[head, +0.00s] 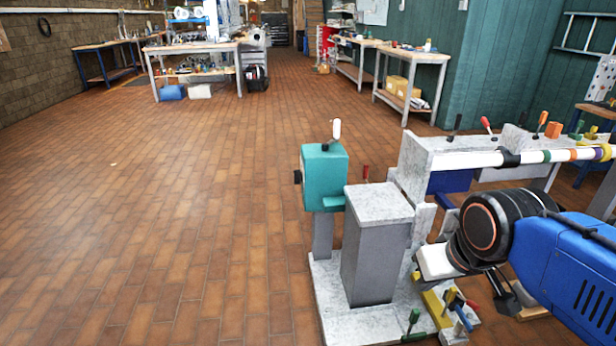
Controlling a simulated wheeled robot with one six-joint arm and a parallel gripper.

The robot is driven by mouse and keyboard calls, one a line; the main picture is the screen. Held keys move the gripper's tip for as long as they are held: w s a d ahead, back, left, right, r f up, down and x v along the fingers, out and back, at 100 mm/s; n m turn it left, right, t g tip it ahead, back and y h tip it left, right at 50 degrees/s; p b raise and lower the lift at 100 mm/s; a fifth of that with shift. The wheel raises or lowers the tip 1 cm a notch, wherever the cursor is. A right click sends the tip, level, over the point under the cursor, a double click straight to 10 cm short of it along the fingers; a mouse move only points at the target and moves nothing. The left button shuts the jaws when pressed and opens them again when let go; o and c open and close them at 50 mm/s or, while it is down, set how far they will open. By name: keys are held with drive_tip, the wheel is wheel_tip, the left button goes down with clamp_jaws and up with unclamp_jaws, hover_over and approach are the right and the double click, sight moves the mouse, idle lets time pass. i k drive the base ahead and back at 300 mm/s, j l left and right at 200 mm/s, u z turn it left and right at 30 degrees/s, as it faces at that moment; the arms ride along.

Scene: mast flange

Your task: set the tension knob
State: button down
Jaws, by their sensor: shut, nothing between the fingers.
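A teal box (325,178) stands on a grey post at the left end of the pale stone-like fixture. A small dark round knob (298,176) sticks out of its left side, and a white-tipped lever (336,131) stands upright on its top. I cannot tell for certain which control is the tension knob. My gripper (437,262) is at the pale end of my arm, right of the grey pillar and apart from the teal box. It is shut and empty. Its fingers are hard to make out beside the coloured parts below.
A grey pillar (376,250) stands between my gripper and the teal box. A white pipe (540,156) with coloured bands runs along the fixture at right. A yellow block (437,308) and small levers lie low in front. The tiled floor (170,220) at left is clear.

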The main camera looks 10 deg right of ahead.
sight(298, 178)
drive_tip(key=i+j, duration=0.55)
drive_tip(key=i, duration=0.4)
drive_tip(key=k+j+u, duration=0.1)
drive_tip(key=u, duration=0.95)
drive_tip(key=k+j, duration=0.05)
drive_tip(key=k, duration=0.05)
